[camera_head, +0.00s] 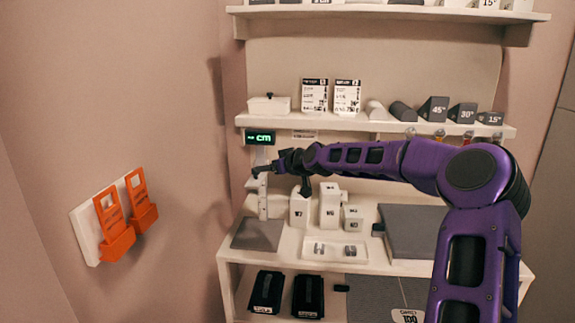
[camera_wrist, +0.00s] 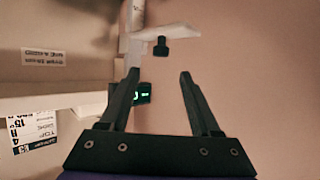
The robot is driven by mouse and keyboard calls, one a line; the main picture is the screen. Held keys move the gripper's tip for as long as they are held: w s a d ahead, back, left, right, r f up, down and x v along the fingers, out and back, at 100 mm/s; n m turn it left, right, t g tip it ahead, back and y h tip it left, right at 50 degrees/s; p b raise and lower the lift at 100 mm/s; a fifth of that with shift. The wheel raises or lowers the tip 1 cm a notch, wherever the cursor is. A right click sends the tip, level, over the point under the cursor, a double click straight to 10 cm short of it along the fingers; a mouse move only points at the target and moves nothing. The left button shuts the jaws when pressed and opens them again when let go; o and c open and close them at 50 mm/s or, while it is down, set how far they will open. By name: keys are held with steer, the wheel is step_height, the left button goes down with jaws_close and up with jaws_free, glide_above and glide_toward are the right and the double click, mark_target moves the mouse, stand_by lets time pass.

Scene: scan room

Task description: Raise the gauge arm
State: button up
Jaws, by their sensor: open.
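The height gauge stands at the left end of the shelving, with a pale vertical post (camera_head: 263,200) and a green-lit display (camera_head: 260,137) reading "-- cm". Its white gauge arm (camera_head: 254,183) sticks out to the left, just below my gripper (camera_head: 262,171). In the wrist view, the white gauge arm (camera_wrist: 172,33) has a black knob (camera_wrist: 161,46) on it. The knob lies beyond and between the fingertips of my gripper (camera_wrist: 159,74), apart from both. My gripper is open and empty. The display (camera_wrist: 143,93) is partly hidden by the left finger.
White blocks (camera_head: 329,206) stand on the lower shelf right of the post, under my arm. An upper shelf (camera_head: 380,124) holds angled grey blocks and cards. Orange holders (camera_head: 126,215) hang on the left wall. Open space lies left of the gauge.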

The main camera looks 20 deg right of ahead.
steer(key=v, duration=1)
